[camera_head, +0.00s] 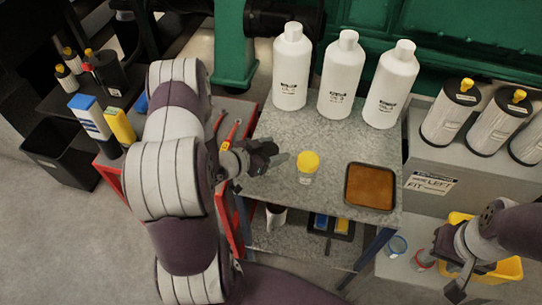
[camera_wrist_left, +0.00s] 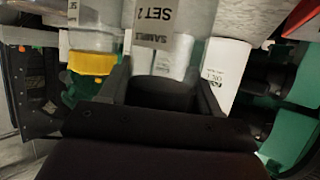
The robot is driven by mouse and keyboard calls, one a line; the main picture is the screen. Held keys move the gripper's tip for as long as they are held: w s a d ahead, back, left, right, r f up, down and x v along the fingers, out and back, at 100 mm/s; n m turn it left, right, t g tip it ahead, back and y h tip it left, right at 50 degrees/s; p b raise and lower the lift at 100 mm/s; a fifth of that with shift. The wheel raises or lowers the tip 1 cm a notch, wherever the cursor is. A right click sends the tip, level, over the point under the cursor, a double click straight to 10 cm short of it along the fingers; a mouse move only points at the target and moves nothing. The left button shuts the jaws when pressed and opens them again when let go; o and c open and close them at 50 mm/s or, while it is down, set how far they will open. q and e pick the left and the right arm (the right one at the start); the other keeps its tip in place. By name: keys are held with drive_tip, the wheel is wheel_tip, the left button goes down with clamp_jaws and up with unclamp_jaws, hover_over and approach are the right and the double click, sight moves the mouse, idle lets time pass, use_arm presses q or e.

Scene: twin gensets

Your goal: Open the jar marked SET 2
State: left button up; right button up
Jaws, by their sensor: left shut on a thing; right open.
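The jar marked SET 2 (camera_wrist_left: 160,28) shows upside down in the left wrist view, with a clear-grey body, a label and a dark lid (camera_wrist_left: 165,95). My left gripper (camera_wrist_left: 163,84) is shut around the dark lid. In the head view, my left gripper (camera_head: 272,158) is over the left of the grey table, and it and the arm hide most of this jar. A second jar, with a yellow lid (camera_head: 307,161), stands just to the right; it also shows in the left wrist view (camera_wrist_left: 92,62), its label cut off. My right gripper (camera_head: 456,286) is open and empty at the lower right.
Several white bottles (camera_head: 342,78) line the back of the speckled table (camera_head: 272,190). A brown-filled tray (camera_head: 371,187) lies at the right. A grey bench with white canisters (camera_head: 451,112) and a yellow bin (camera_head: 508,269) are further right. Tools (camera_head: 230,132) lie left of the table.

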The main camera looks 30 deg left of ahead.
use_arm(q)
wheel_tip(320, 180, up, 9)
drive_tip(key=shift+d+f, duration=0.1)
drive_tip(key=shift+o, duration=0.4)
drive_tip(key=c, duration=0.5)
drive_tip(key=shift+c, duration=0.2)
